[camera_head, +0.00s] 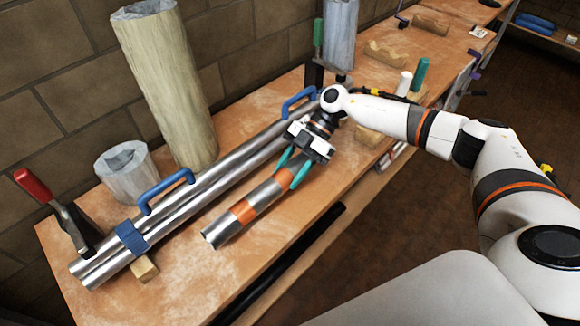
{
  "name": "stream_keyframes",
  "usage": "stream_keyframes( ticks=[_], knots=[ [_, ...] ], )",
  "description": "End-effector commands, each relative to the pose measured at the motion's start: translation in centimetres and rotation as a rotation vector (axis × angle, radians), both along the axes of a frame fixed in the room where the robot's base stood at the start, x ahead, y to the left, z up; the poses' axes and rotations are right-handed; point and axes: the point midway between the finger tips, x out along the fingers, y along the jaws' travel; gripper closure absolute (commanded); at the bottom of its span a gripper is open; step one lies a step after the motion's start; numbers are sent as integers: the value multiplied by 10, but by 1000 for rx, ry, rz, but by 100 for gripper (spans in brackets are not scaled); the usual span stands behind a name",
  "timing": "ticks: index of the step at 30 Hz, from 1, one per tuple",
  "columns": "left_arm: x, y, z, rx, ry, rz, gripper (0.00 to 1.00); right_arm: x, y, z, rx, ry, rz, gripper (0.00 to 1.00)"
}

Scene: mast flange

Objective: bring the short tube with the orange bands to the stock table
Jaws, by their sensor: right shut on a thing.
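The short metal tube with the orange bands (225,229) lies along the wooden bench, tilted toward the upper right. One orange band shows near its lower left end and another near my gripper. My right gripper (291,173), with teal fingers, is shut on this tube near its upper right part. I cannot tell whether the tube touches the bench top. My left gripper is not in view. I cannot tell which surface is the stock table.
Long silver tubes (208,193) with blue handles lie just behind the short tube. Wooden blocks (385,54) lie farther along the bench. Its front right edge drops to the floor.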

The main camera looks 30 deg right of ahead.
Motion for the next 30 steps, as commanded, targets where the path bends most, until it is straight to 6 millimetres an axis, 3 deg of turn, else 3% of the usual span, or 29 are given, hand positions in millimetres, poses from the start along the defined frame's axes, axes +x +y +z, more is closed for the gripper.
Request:
stream_keyframes(
  ticks=[15,30],
  knots=[
    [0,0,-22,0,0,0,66,0,0,-40,0,-1,1,100],
    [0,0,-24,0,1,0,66,0,0,-45,1,-1,0,100]
  ],
)
